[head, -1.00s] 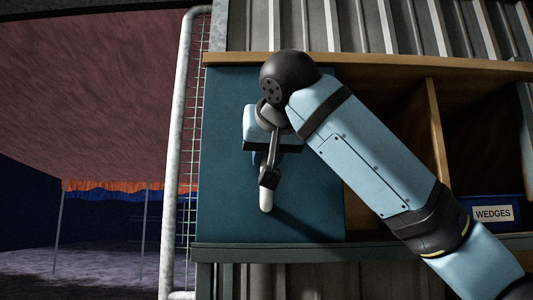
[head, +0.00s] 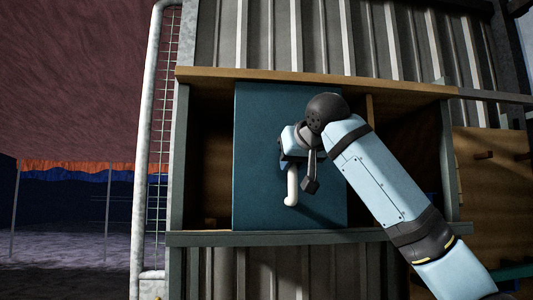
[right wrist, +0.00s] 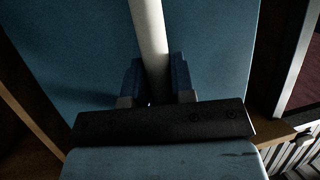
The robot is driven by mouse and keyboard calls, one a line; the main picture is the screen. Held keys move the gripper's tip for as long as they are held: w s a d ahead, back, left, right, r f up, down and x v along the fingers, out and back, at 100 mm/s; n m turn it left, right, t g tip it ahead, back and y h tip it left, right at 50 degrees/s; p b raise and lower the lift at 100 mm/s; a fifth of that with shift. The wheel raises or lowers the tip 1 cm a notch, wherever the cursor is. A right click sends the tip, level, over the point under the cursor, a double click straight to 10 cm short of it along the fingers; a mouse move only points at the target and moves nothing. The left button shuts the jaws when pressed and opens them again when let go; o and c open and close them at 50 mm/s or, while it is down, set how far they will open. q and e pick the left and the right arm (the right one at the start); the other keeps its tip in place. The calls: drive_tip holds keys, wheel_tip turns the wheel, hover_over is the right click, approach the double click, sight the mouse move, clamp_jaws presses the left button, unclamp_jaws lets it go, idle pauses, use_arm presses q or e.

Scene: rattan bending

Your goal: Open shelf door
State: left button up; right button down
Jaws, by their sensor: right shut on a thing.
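The shelf door (head: 262,175) is a flat teal panel that stands in the middle of the shelf (head: 330,84). Open shelf space shows on its left side. Its pale vertical handle (head: 291,190) sticks out below my right gripper (head: 292,158) in the head view. In the right wrist view, the two dark blue fingers of the right gripper (right wrist: 156,82) are closed around the handle (right wrist: 150,40), with the teal door (right wrist: 85,45) behind it. My right arm hides part of the door's right side. My left gripper is not in view.
A dark, empty-looking compartment (head: 210,165) lies left of the door. A wire mesh panel with a white post (head: 145,150) stands left of the shelf. A wooden pegboard (head: 490,180) is on the right. Corrugated metal (head: 300,35) rises above.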

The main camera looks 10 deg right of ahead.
drive_tip(key=d, duration=0.9)
drive_tip(key=shift+d, duration=0.85)
drive_tip(key=c, duration=1)
unclamp_jaws()
drive_tip(key=b+v, duration=0.2)
drive_tip(key=v, duration=1.2)
drive_tip(key=shift+w, duration=0.1)
